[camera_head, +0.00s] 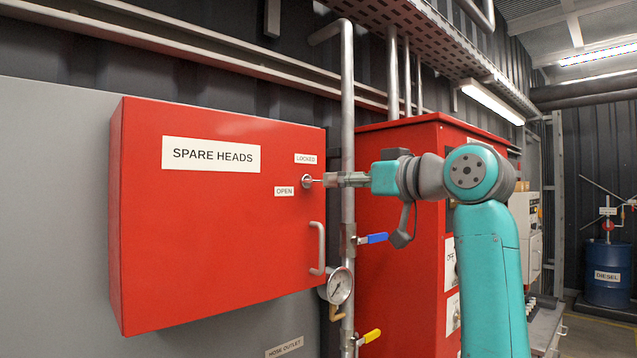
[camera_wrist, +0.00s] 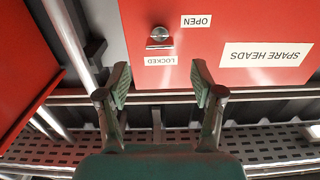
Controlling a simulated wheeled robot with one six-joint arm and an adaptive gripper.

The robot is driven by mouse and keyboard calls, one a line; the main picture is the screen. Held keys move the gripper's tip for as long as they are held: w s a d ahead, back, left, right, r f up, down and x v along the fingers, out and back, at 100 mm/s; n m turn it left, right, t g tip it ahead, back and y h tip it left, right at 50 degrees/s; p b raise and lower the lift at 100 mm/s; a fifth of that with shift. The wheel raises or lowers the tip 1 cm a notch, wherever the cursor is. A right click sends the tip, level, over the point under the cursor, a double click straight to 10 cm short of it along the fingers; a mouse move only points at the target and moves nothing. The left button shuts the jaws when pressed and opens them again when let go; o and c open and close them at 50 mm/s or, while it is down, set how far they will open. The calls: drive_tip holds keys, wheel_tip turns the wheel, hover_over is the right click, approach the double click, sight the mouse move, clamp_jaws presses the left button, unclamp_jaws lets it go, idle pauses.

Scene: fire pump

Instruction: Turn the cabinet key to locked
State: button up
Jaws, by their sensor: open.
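The red cabinet (camera_head: 220,240) labelled SPARE HEADS hangs on the wall with its door closed. A silver key lock (camera_head: 306,181) sits near the door's right edge, between the LOCKED label (camera_head: 305,159) above and the OPEN label (camera_head: 285,191) at its lower left. My gripper (camera_head: 331,180) is just right of the lock in the head view. In the wrist view, turned upside down, my gripper (camera_wrist: 160,76) is open and empty, its fingers apart. The silver key (camera_wrist: 158,38) shows ahead between the fingertips, untouched. I cannot tell exactly which label it points to.
A door handle (camera_head: 318,248) is below the lock. A vertical pipe (camera_head: 348,110) with a pressure gauge (camera_head: 339,286) and a blue valve lever (camera_head: 373,238) runs close beside the cabinet. Another red cabinet (camera_head: 400,290) stands behind my arm.

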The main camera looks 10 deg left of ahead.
sight(321, 181)
drive_tip(key=x, duration=0.9)
drive_tip(key=c, duration=1.2)
drive_tip(key=shift+o, duration=0.2)
